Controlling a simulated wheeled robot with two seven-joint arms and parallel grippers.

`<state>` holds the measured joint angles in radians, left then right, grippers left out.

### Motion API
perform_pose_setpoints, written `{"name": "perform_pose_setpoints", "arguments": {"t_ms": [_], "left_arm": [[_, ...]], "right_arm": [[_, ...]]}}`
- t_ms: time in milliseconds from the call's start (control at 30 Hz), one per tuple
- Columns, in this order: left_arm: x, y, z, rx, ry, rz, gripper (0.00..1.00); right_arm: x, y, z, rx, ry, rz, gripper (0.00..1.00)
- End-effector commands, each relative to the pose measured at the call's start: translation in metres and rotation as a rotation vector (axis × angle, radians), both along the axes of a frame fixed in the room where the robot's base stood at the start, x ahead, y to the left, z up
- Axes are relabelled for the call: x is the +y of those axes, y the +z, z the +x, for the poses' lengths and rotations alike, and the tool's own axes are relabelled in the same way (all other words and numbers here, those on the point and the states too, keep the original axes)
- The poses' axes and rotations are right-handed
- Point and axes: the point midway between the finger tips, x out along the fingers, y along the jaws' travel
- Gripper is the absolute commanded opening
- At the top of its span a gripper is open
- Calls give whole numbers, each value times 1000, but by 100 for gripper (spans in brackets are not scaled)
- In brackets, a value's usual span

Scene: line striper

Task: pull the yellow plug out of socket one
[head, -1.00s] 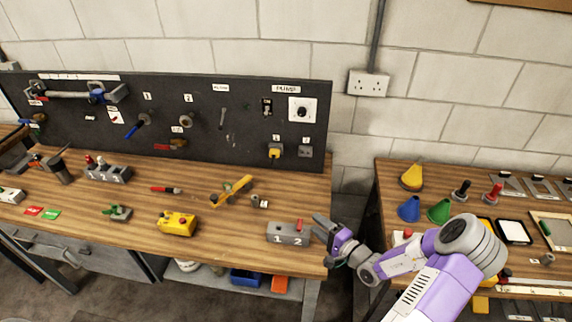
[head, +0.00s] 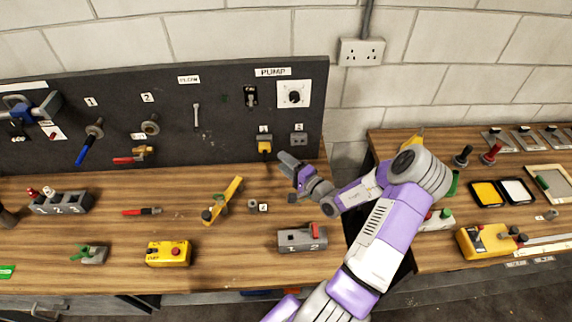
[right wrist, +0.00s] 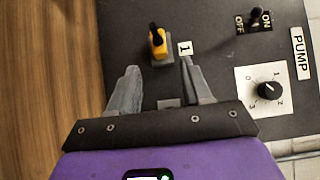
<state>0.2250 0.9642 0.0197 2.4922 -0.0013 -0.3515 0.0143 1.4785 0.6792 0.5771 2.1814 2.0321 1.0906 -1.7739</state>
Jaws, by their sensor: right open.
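The yellow plug (head: 264,146) sits in socket one on the lower right of the dark panel, under the label 1, with a black cord on it. The plug also shows in the right wrist view (right wrist: 157,43), beside label 1 (right wrist: 185,47). My right gripper (head: 285,163) is just right of and below the plug in the head view, open and empty. In the right wrist view its two fingers (right wrist: 159,78) are spread, with the plug ahead, beyond and between their tips. They appear apart from it. The socket face is hidden behind the plug. My left gripper is out of view.
Empty socket two (head: 299,139) is right of the plug. The pump switch (head: 250,95) and dial (head: 294,95) are above. Bench surface below the plug is clear.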

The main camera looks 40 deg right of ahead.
Motion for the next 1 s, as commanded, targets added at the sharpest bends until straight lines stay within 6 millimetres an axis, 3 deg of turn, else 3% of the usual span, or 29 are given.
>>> {"name": "perform_pose_setpoints", "arguments": {"t_ms": [533,1000], "left_arm": [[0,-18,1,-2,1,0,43],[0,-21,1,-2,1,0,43]], "right_arm": [[1,0,64,-3,3,-1,49],[0,1,78,-1,1,1,49]]}}
